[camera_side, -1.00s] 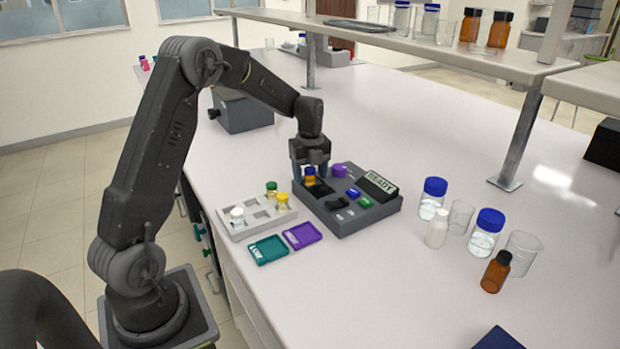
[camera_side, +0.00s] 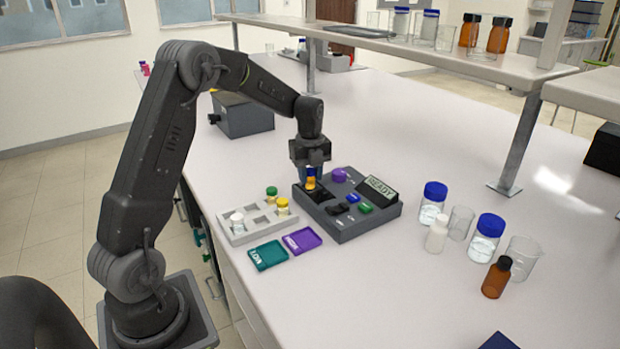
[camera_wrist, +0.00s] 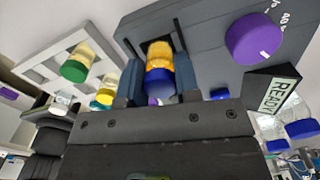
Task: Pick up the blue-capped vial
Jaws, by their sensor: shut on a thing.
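The blue-capped vial (camera_wrist: 160,68) has orange contents. In the wrist view its blue cap points toward my gripper (camera_wrist: 160,86), with a finger on each side of it. In the side view my gripper (camera_side: 311,174) points down over the grey rig (camera_side: 350,231) and is shut on the vial (camera_side: 310,184). The vial looks upright at the dark square recess at the rig's left. I cannot tell whether its base is still inside the recess.
A pale rack (camera_side: 240,237) at left holds green-, yellow- and white-capped vials. The rig carries a purple knob (camera_side: 339,175) and a READY display (camera_side: 380,187). Bottles and beakers stand at right.

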